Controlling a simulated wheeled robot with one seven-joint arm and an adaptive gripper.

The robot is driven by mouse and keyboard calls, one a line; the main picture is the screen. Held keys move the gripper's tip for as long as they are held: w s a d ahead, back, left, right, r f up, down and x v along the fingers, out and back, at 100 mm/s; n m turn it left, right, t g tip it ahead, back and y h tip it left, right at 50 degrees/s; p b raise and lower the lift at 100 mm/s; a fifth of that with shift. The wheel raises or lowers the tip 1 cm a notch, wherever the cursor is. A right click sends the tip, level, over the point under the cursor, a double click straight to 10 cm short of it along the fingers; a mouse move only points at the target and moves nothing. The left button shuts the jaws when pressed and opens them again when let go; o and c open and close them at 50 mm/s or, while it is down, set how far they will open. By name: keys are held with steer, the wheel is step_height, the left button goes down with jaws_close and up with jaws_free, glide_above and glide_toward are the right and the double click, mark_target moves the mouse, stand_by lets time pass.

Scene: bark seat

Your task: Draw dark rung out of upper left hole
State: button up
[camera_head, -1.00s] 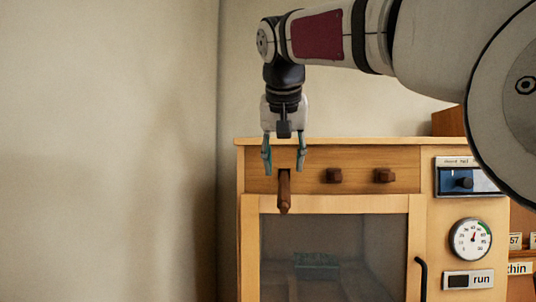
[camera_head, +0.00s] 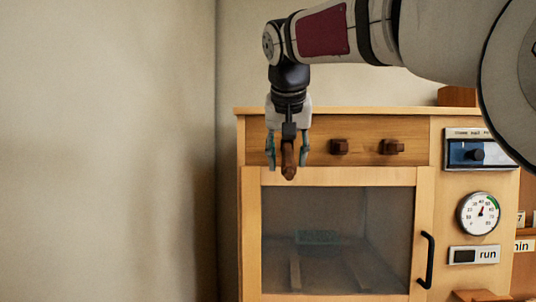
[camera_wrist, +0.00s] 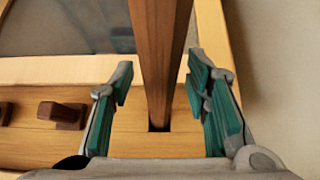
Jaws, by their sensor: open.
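The dark rung (camera_head: 289,160) is a long brown bar sticking out toward me from the left end of the cabinet's upper wooden panel (camera_head: 365,135). In the wrist view the rung (camera_wrist: 160,50) runs into a square hole (camera_wrist: 158,126) in that panel. My gripper (camera_head: 288,162) hangs pointing down with a finger on each side of the rung. In the wrist view my gripper (camera_wrist: 160,82) is open, its green pads apart from the rung with a gap on both sides.
Two short dark pegs (camera_head: 339,146) (camera_head: 391,146) sit to the right in the same panel. Below is a glass door (camera_head: 335,240) with a black handle (camera_head: 427,260). A dial (camera_head: 479,213) and blue switch box (camera_head: 470,154) are at right. A bare wall (camera_head: 110,150) stands at left.

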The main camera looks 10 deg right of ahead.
mark_target(288, 160)
jaws_close()
steer(key=shift+s+a, duration=0.1)
steer(key=shift+s, duration=0.1)
steer(key=shift+s+a+p, duration=0.55)
steer(key=shift+s+p, duration=0.15)
steer(key=shift+s, duration=0.95)
steer(key=shift+s+a+p, duration=0.5)
steer(key=shift+s+p, duration=0.15)
steer(key=shift+s, duration=1)
steer(key=shift+s+a+p, duration=0.55)
steer(key=shift+s+p, duration=0.15)
steer(key=shift+s, duration=0.95)
